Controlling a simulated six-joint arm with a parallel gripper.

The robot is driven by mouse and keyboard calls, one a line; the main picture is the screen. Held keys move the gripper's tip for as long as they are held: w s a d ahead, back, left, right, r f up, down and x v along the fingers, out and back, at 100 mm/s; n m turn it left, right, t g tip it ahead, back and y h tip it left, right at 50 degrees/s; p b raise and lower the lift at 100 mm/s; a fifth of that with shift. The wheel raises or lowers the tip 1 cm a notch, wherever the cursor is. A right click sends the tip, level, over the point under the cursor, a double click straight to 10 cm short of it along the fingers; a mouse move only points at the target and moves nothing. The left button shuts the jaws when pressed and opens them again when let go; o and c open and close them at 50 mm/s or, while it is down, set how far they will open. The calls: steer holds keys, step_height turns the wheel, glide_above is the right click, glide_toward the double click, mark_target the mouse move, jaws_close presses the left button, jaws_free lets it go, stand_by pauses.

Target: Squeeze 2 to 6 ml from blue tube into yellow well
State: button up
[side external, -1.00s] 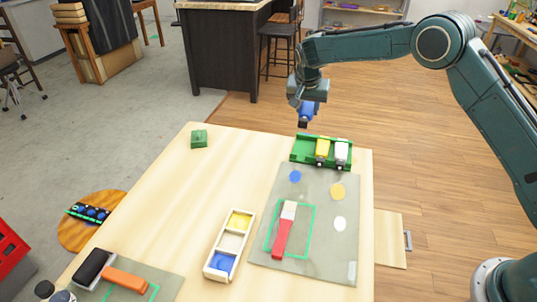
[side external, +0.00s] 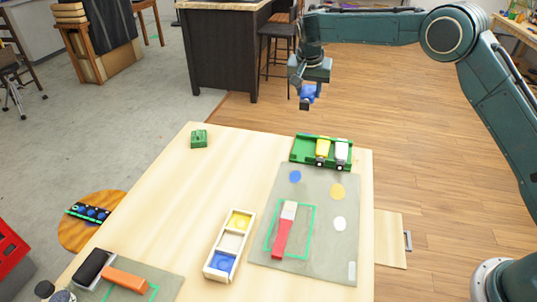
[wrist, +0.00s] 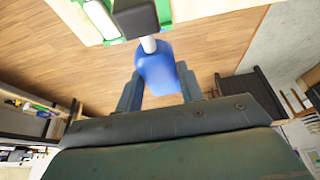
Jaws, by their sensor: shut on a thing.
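My gripper (side external: 309,86) is shut on the blue tube (side external: 308,93) and holds it in the air above the far edge of the table. In the wrist view the blue tube (wrist: 156,68) sits between my two fingers (wrist: 158,88), with its white neck and black cap (wrist: 136,17) pointing away from my palm. The three-well palette (side external: 208,268) lies near the table's middle, with the yellow well (side external: 240,221) at its far end, a whitish well (side external: 231,242) in the middle and a blue well (side external: 221,263) at the near end.
A green rack (side external: 298,150) holds a yellow tube (side external: 322,148) and a white tube (side external: 341,151) at the far right. A small green block (side external: 199,138) stands far left. The table's left-middle is clear.

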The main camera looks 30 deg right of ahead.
steer(key=s+a+f+n+t, duration=0.2)
steer(key=a+f, duration=0.3)
steer(key=a, duration=0.9)
steer(key=s+a+f+n+t+y, duration=0.1)
steer(key=s+a+f+n, duration=0.3)
steer(key=a, duration=1)
step_height(320, 180, down, 2)
steer(key=shift+s+f+t, duration=0.1)
steer(key=shift+s+t, duration=0.6)
steer(key=shift+s, duration=0.05)
steer(key=shift+a+f, duration=0.1)
steer(key=shift+f, duration=2.85)
steer(key=c, duration=0.3)
